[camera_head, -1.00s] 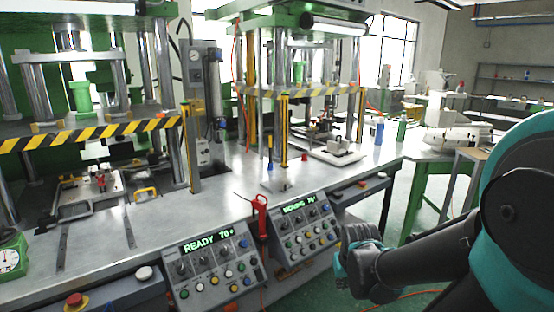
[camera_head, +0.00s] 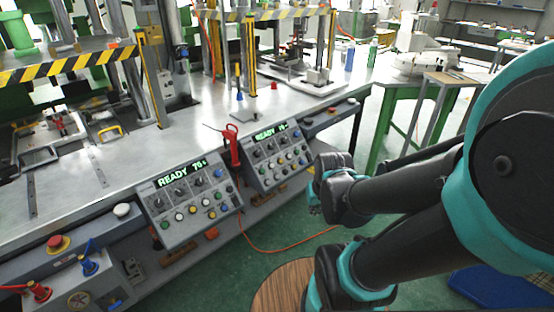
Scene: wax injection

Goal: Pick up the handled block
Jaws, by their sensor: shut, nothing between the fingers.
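A low metal piece with a yellow arched handle (camera_head: 109,132) sits on the left of the bench, beside the left press fixture. It looks like the handled block, but its body is small and hard to make out. A pale block (camera_head: 318,76) stands on a flat plate under the right press; I cannot tell whether it has a handle. My dark and teal arm is folded at the right, well away from both. My gripper's fingers cannot be made out in this view.
Two control panels (camera_head: 189,198) (camera_head: 277,156) tilt out from the bench front, both reading READY. A red-handled tool (camera_head: 232,145) stands between them. Yellow-black striped bars (camera_head: 70,62) cross the presses. A round wooden top (camera_head: 283,289) and an orange cable (camera_head: 290,244) lie low ahead.

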